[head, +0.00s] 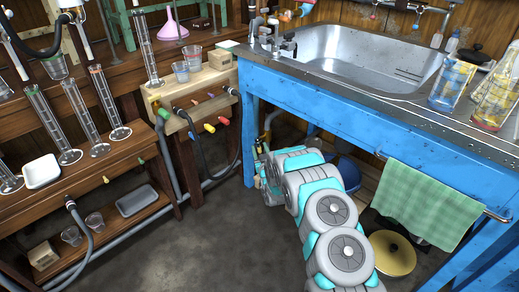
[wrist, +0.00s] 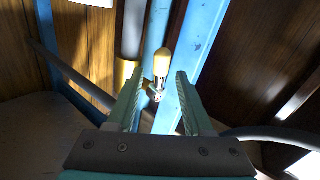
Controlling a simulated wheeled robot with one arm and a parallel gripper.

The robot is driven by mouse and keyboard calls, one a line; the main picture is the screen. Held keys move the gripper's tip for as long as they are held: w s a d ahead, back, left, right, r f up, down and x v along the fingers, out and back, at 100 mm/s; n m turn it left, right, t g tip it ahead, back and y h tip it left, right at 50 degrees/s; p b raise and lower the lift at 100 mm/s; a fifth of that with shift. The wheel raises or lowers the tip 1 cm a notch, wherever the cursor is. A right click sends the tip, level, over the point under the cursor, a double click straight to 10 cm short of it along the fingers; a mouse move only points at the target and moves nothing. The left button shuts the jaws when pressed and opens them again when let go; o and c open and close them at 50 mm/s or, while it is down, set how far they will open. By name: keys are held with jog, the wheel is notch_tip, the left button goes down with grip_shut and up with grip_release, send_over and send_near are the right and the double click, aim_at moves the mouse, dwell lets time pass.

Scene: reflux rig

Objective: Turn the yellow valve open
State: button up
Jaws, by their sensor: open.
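In the wrist view, a yellow valve handle (wrist: 162,62) stands upright on a small metal stem, in front of pipes. My gripper (wrist: 159,78) is open, with one finger on each side of the handle in the picture. Gaps show between the handle and both fingers, and I see no contact. How far the handle lies beyond the fingertips is hard to tell. In the head view my arm reaches under the blue sink bench, and its far end is mostly hidden by my own links. The yellow handle cannot be made out clearly there.
The blue bench (head: 340,117) holds a metal sink (head: 345,55). A green towel (head: 428,203) hangs on its front, near a round gold lid (head: 391,254) below. Blue posts and pipes (wrist: 135,30) crowd the wrist view. Open grey floor (head: 215,245) lies left of my arm.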

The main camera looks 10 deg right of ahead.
jog(key=shift+w, duration=0.35)
grip_shut()
dwell(0.4)
